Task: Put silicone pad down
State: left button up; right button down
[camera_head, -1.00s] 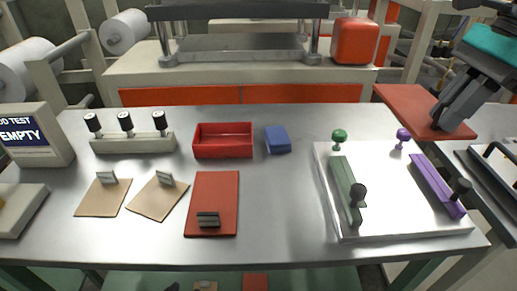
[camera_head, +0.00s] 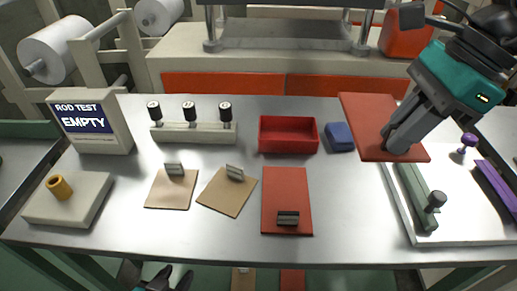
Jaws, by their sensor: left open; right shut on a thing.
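My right gripper (camera_head: 397,140) is shut on a flat red silicone pad (camera_head: 368,112) and holds it above the right part of the table. A second red pad (camera_head: 285,190) with a dark small grip (camera_head: 288,218) lies on the table. My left gripper (camera_head: 165,279) shows only partly at the bottom edge, below the table's front; it is open and empty.
The white plate (camera_head: 455,232) carries a green bar (camera_head: 413,190) and a purple bar (camera_head: 497,187). Two tan pads (camera_head: 172,193), a red tray (camera_head: 288,134), a blue block (camera_head: 340,136) and a rod stand (camera_head: 194,133) occupy the table (camera_head: 345,225). The table is bare between red pad and plate.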

jog(key=shift+a, duration=0.55)
jog(key=b, duration=0.2)
send_over(340, 227)
jog(key=d, duration=0.2)
notch_tip(340, 227, down, 15)
jog(key=shift+s+f, duration=0.1)
jog(key=shift+s, duration=0.05)
pick_arm(q)
jog(key=shift+a+f, duration=0.25)
jog(key=shift+f, duration=0.85)
pick_arm(e)
jog(key=shift+f, duration=2.4)
jog(key=shift+f+b, duration=0.25)
jog(key=shift+b, duration=0.1)
jog(key=c, duration=1.1)
grip_release()
jog(key=shift+r, duration=0.1)
jog(key=shift+c, duration=0.2)
